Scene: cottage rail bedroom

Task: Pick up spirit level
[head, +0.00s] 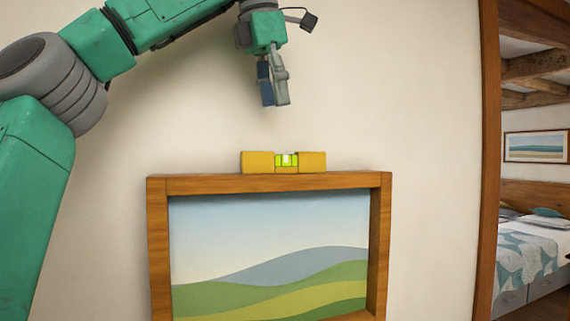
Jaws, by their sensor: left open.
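A small yellow spirit level (258,163) with a bright green vial in its middle rests flat on the top edge of a wooden picture frame (210,184). My left gripper (274,104) hangs above the spirit level, pointing down, with a clear gap between its fingertips and the level. Its fingers are open and hold nothing. The fingers appear partly side-on, so the width of the opening is hard to judge. My right gripper does not show.
The frame holds a landscape picture and hangs on a plain cream wall (430,120). A wooden door post (487,150) stands at the right. Beyond it are a bed (530,255) and another framed picture (536,146). The wall around the level is bare.

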